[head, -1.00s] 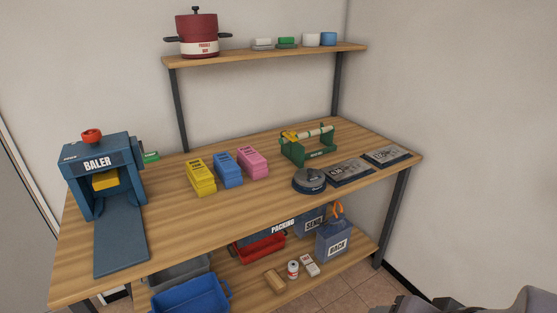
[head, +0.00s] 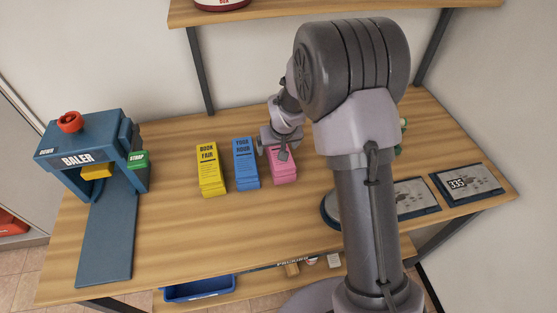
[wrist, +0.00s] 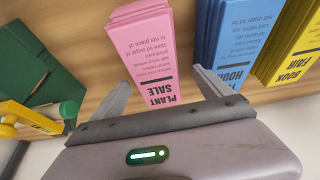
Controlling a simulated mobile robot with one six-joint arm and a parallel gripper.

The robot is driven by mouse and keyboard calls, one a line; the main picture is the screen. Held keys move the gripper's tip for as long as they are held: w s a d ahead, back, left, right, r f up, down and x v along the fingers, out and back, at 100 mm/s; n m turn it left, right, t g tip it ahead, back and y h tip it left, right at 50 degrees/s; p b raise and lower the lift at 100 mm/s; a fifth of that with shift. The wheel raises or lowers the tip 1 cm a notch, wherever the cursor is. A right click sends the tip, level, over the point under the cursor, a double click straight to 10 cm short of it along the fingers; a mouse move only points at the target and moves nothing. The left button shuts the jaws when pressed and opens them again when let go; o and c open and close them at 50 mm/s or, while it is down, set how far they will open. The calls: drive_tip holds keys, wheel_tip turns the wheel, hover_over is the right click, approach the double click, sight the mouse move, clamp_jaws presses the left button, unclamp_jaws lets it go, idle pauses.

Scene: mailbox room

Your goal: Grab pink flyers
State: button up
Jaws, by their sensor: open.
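The pink flyers (head: 283,170) are a stack on the table, at the right end of a row of three stacks. In the wrist view the pink stack (wrist: 147,50) reads "PLANT SALE" and lies between and just beyond the two open fingers of my gripper (wrist: 158,95). In the head view my gripper (head: 284,152) is over the back end of the pink stack, and partly hides it. The fingers hold nothing. I cannot tell whether they touch the stack.
A blue stack (head: 246,163) stands close beside the pink one, and a yellow stack (head: 210,168) is left of that. A blue baler (head: 85,155) stands at the left. A green holder (wrist: 35,65) is close to my gripper. Flat grey panels (head: 468,184) lie at the right.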

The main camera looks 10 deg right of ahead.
drive_tip(key=shift+s+f, duration=0.1)
drive_tip(key=shift+f, duration=0.2)
drive_tip(key=x, duration=0.1)
drive_tip(key=b+x, duration=0.1)
drive_tip(key=x, duration=0.1)
drive_tip(key=b+x, duration=0.1)
drive_tip(key=shift+s+d+f, duration=0.25)
drive_tip(key=shift+s+f, duration=0.1)
drive_tip(key=shift+w+f, duration=0.2)
drive_tip(key=shift+w, duration=0.05)
drive_tip(key=shift+s+r, duration=0.1)
drive_tip(key=shift+r, duration=0.1)
drive_tip(key=shift+c, duration=0.7)
clamp_jaws()
